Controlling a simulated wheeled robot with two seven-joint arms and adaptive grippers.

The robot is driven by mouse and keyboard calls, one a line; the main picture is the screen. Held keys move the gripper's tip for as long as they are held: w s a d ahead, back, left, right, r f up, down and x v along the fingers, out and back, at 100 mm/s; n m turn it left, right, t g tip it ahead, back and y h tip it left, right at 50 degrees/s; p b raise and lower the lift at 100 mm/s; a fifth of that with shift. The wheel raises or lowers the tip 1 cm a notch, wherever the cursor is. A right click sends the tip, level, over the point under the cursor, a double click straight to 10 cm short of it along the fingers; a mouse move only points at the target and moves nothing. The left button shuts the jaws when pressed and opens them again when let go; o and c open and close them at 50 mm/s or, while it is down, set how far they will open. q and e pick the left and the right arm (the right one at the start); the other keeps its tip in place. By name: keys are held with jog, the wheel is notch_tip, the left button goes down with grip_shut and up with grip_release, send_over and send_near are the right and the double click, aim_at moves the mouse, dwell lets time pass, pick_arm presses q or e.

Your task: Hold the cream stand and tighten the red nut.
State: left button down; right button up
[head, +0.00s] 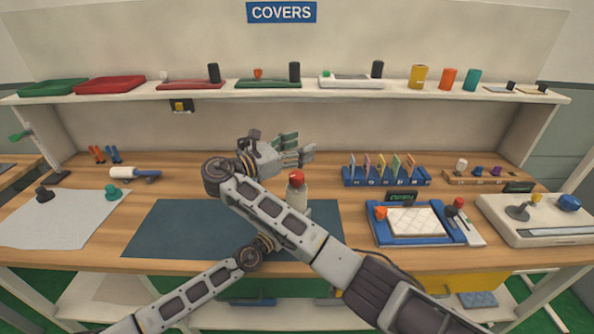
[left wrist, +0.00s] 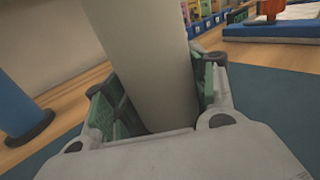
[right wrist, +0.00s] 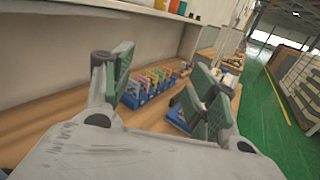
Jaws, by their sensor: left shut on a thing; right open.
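The cream stand (head: 297,194) is upright on the dark blue mat (head: 165,228), with the red nut (head: 296,177) at its top. My right forearm hides the stand's lower part in the head view. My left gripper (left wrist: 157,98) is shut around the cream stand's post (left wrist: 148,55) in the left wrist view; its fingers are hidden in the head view. My right gripper (head: 296,148) is open and empty, behind and above the red nut, apart from it. In the right wrist view my right gripper (right wrist: 160,92) has nothing between its pads. The nut shows in neither wrist view.
A blue post (left wrist: 18,85) with a dark foot stands left in the left wrist view. A blue rack (head: 385,179) with several coloured pieces and a blue-framed tray (head: 388,236) are right of the stand. A shelf (head: 300,93) runs above the bench. The mat's left part is clear.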

jog(key=w+d+f+m+t+y, duration=0.3)
jog(key=d+f+m+t+y, duration=0.4)
jog(key=d+f+m+y, duration=0.5)
jog(key=s+a+r+m+g+y, duration=0.1)
jog(key=s+a+m+y, duration=0.1)
jog(key=s+y, duration=0.4)
jog(key=s+a+r+m+g+y, duration=0.1)
jog(key=s+a+m+y, duration=0.2)
jog(key=s+y, duration=0.4)
jog(key=shift+s+a+r+g, duration=0.15)
jog(key=shift+a+r+g, duration=0.05)
jog(key=shift+r+g, duration=0.2)
dwell(1.0)
